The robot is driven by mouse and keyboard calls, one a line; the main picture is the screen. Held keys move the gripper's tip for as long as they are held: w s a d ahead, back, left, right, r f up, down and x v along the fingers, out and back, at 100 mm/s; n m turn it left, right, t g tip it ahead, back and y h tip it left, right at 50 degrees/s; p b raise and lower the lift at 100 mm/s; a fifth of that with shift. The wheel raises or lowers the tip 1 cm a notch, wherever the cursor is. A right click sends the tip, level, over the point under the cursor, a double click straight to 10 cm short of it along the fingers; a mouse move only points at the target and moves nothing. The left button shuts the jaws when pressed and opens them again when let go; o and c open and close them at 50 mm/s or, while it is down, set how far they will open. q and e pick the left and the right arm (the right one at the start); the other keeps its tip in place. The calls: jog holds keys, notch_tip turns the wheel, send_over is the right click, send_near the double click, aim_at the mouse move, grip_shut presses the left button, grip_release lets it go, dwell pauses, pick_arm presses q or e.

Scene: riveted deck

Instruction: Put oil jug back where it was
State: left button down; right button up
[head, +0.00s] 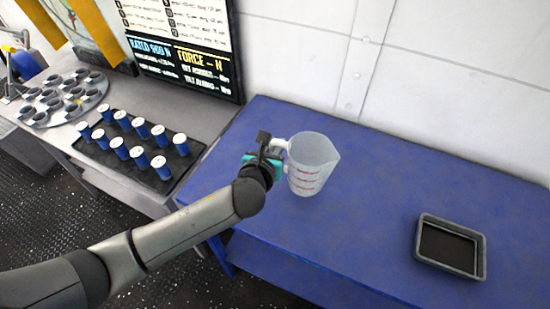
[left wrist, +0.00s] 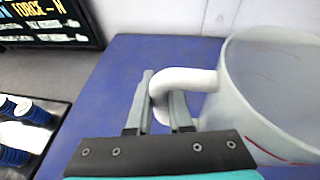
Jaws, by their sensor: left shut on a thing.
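The oil jug (head: 313,165) is a translucent measuring jug with red markings and a white handle. It is upright at the blue table (head: 390,185), near its left end; I cannot tell whether its base touches the top. My left gripper (head: 275,150) is at the jug's left side, shut on the handle. In the left wrist view the two fingers (left wrist: 160,103) sit either side of the white handle, and the jug body (left wrist: 265,90) fills the right. My right gripper is not in view.
A dark grey tray (head: 425,250) lies on the table's right part. A poster board stands behind. The table's middle is clear.

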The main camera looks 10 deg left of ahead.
pick_arm(q)
jog(key=shift+f+b, duration=0.8)
jog(key=shift+f, duration=1.25)
jog(key=shift+f, duration=0.15)
jog(key=c, duration=0.8)
grip_release()
jog(key=shift+r, duration=0.2)
jog(key=p+v, duration=0.2)
jog(key=v, duration=1)
jog(key=shift+f+p, duration=0.15)
jog(key=shift+p, duration=0.2)
